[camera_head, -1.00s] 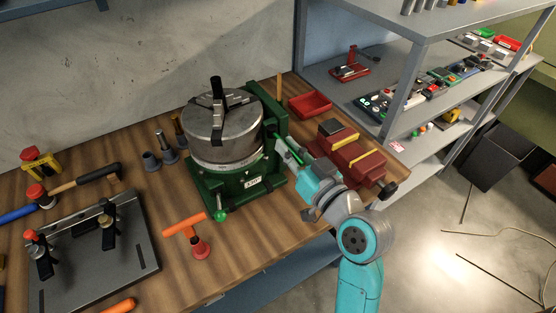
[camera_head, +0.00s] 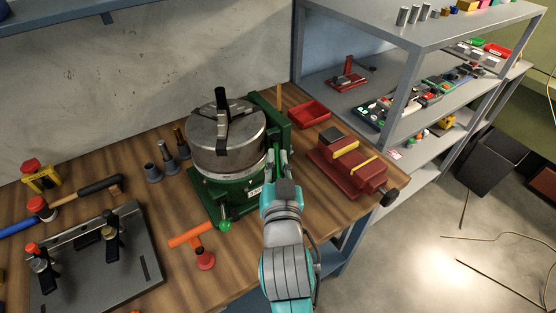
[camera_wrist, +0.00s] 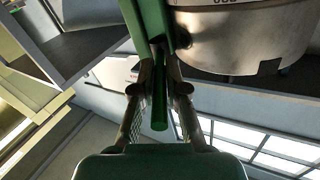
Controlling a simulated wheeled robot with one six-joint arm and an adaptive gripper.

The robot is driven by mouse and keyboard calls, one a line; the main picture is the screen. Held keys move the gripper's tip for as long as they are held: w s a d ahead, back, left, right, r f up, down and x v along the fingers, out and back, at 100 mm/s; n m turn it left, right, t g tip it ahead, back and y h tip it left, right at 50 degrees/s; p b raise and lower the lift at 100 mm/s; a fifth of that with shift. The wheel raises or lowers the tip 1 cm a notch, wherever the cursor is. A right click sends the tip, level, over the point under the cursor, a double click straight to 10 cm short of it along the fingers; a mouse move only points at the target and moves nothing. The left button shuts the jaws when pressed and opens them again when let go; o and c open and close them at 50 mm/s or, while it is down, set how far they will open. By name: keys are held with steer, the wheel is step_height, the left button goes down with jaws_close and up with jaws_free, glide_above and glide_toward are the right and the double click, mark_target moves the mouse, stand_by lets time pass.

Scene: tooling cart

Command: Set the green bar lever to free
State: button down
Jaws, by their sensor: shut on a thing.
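The green rotary fixture (camera_head: 236,196) stands on the wooden bench with a grey three-jaw chuck (camera_head: 224,137) on top. A tall green bracket rises at its right side. The green bar lever (camera_wrist: 160,112) shows in the wrist view, a slim round-ended bar between my fingers. My gripper (camera_head: 280,162) is at the right side of the fixture, beside the bracket, and my wrist hides most of the lever in the head view. In the wrist view my gripper (camera_wrist: 162,72) is shut on the lever, with a finger on each side. The chuck also fills the upper right there.
A red vise (camera_head: 347,168) and a red tray (camera_head: 310,114) sit to the right on the bench. Grey sockets (camera_head: 168,150) stand left of the fixture. A grey shelf (camera_head: 395,30) borders the bench at the right.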

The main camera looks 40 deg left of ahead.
steer(key=shift+a+m+h, duration=0.15)
steer(key=shift+m+h, duration=0.15)
stand_by(0.4)
steer(key=c, duration=1.2)
jaws_free()
steer(key=shift+s, duration=0.1)
steer(key=v, duration=1.2)
steer(key=shift+f, duration=0.2)
